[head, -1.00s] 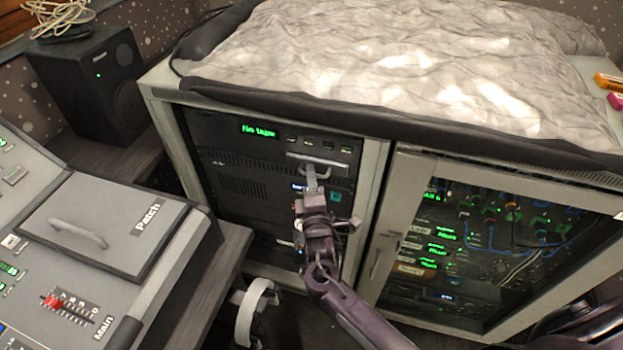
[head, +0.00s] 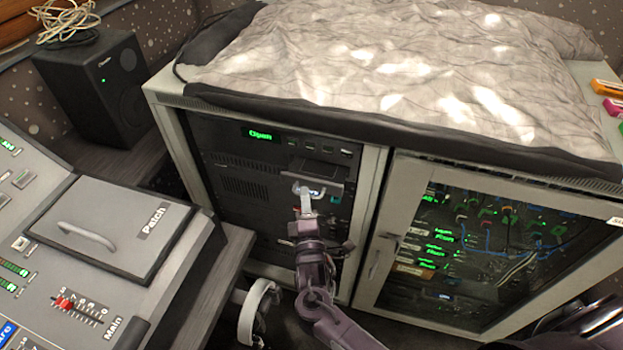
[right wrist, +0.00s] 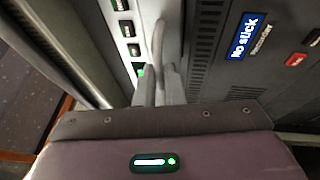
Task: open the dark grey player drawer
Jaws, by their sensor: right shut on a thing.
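The dark grey player drawer (head: 330,176) stands out from the front of the rack player, and a dark opening shows above it. The player's green display (head: 261,135) reads "Open". My right gripper (head: 305,192) is shut on the drawer's light grey handle (head: 318,190). In the right wrist view the handle (right wrist: 158,42) runs up from between the two fingers of the right gripper (right wrist: 159,78). The fingers hide part of the handle. My left gripper is in neither view.
A glass-doored rack (head: 480,250) stands shut to the right. The mixing desk (head: 105,225) with a "Patch" lid and red faders is at the left. Headphones (head: 258,312) hang below the desk's edge. A crumpled grey cloth (head: 400,75) covers the cabinet top.

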